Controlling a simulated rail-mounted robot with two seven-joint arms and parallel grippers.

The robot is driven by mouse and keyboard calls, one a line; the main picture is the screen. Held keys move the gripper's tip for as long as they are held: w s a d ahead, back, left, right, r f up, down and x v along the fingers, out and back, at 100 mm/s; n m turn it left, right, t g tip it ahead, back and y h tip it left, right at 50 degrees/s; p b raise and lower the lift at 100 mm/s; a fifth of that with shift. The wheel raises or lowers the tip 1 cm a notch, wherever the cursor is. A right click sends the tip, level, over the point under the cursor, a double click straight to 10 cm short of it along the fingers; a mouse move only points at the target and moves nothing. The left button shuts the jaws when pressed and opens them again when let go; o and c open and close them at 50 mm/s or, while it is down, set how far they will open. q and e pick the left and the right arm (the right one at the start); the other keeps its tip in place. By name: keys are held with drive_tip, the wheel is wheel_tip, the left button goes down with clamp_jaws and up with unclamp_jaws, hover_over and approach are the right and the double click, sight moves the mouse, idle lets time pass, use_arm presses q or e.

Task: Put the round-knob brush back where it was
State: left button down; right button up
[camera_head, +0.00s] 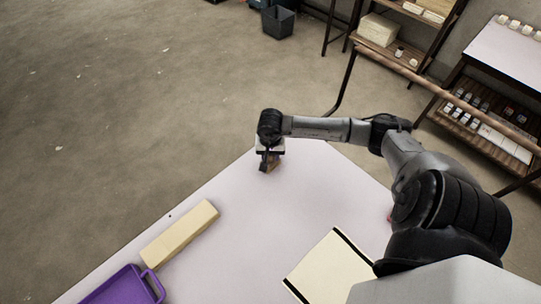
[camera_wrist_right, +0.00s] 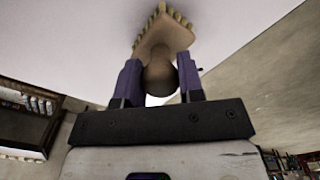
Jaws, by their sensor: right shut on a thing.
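My right gripper (camera_head: 268,158) is at the far corner of the white table, pointing down. In the right wrist view my right gripper (camera_wrist_right: 160,82) is shut on the round-knob brush (camera_wrist_right: 162,38), with a finger on each side of its round knob. The brush has a tan wooden body and pale bristles along its far edge. In the head view only a small brown part of the brush (camera_head: 272,165) shows under the gripper. I cannot tell whether the bristles touch the table. My left gripper is not in view.
A long pale yellow block (camera_head: 180,233) lies near the table's left edge, beside a purple tray (camera_head: 122,290). A cream cloth with a dark border (camera_head: 328,268) lies at the front right. The white table (camera_head: 262,215) is clear between them and the gripper.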

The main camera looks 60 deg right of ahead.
drive_tip(key=shift+f, duration=0.35)
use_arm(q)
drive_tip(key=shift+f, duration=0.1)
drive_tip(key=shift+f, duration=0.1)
use_arm(e)
drive_tip(key=shift+f, duration=0.1)
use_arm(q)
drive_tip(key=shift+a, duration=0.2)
use_arm(e)
drive_tip(key=o, duration=0.9)
